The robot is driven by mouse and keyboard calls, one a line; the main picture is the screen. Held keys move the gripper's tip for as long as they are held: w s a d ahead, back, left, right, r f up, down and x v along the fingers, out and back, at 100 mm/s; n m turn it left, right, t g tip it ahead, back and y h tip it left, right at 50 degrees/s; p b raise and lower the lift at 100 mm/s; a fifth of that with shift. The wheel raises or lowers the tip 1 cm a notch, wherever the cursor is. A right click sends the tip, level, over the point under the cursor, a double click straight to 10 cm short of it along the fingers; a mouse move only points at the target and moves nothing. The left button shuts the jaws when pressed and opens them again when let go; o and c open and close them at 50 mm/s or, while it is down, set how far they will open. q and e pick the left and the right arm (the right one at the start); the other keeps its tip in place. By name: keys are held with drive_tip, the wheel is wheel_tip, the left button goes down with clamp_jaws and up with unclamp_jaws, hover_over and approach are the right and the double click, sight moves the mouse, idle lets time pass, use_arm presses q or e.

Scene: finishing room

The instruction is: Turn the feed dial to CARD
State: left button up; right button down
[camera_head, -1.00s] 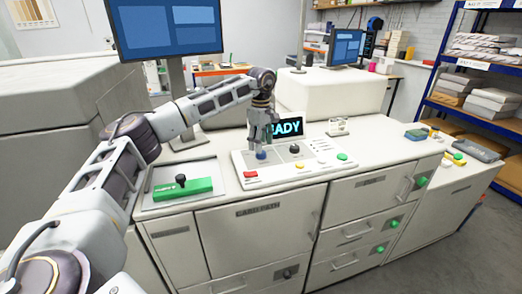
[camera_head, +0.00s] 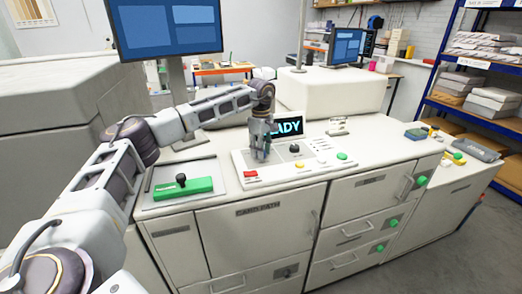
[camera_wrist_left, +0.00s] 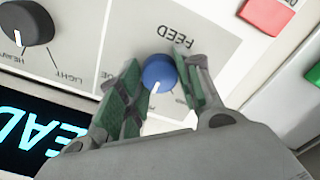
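The feed dial (camera_wrist_left: 158,72) is a round blue knob with a white pointer mark, beside the upside-down word FEED in the left wrist view. The mark faces the gripper's base there; the labels around the dial are mostly hidden by the fingers. My left gripper (camera_wrist_left: 157,62) has its green-padded fingers on either side of the dial, against it as far as I can see. In the head view my left gripper (camera_head: 261,154) points down over the white control panel (camera_head: 285,177) and hides the dial. My right gripper is in neither view.
A black knob (camera_head: 294,149), a red button (camera_head: 250,174), a green button (camera_head: 342,156) and a lit display reading partly "ADY" (camera_head: 290,127) are close by. A green block with a black knob (camera_head: 183,187) lies left of the panel. A monitor (camera_head: 165,28) stands behind.

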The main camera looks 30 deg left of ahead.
use_arm(q)
drive_tip(key=shift+c, duration=1.3)
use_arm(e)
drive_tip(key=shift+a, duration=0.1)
use_arm(q)
drive_tip(key=shift+n+p, duration=0.3)
drive_tip(key=shift+n, duration=0.3)
drive_tip(key=n+p, duration=0.1)
drive_tip(key=n, duration=0.4)
drive_tip(key=shift+r+n+p, duration=0.1)
drive_tip(key=shift+n+p, duration=0.2)
drive_tip(key=shift+p, duration=0.05)
drive_tip(key=shift+n+p, duration=0.3)
drive_tip(key=shift+n, duration=1.1)
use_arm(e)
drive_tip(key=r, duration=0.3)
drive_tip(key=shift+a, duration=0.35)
use_arm(q)
drive_tip(key=shift+n, duration=0.3)
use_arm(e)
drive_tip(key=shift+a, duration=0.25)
